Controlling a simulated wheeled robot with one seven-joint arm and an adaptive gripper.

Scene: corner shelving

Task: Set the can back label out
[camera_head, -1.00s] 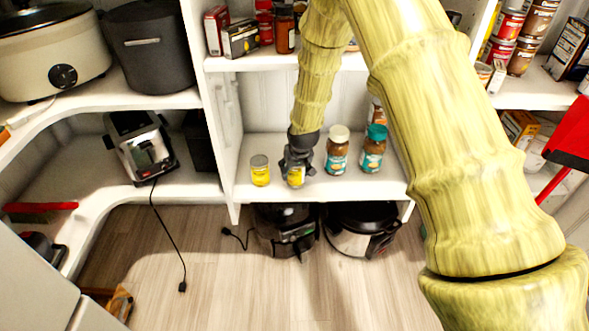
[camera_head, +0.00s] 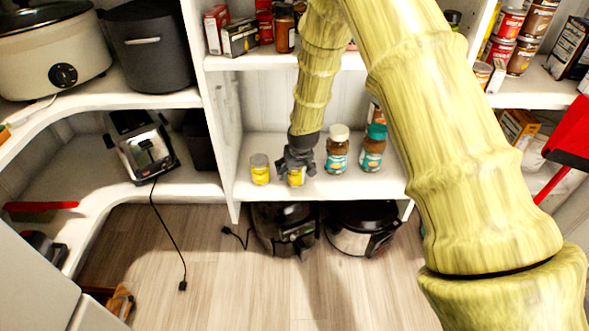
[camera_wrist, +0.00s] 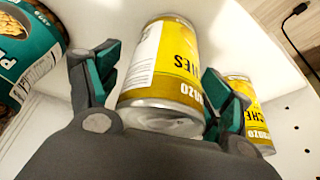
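The can (camera_wrist: 165,75), with a yellow and white label, stands on the middle shelf board (camera_head: 320,189). In the head view its yellow lower part (camera_head: 296,179) shows below my gripper (camera_head: 297,160), which hides its top. In the wrist view the fingers of my gripper (camera_wrist: 160,85) are spread on both sides of the can, with teal pads facing it. The label shows yellow with partial lettering and a white panel at its left. Contact with the pads is hard to judge.
A similar yellow can (camera_head: 260,170) stands close by on the left, also in the wrist view (camera_wrist: 252,112). Jars with white (camera_head: 338,150) and teal (camera_head: 373,148) lids stand on the right. The shelf above is low over my arm. Appliances sit on the floor below.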

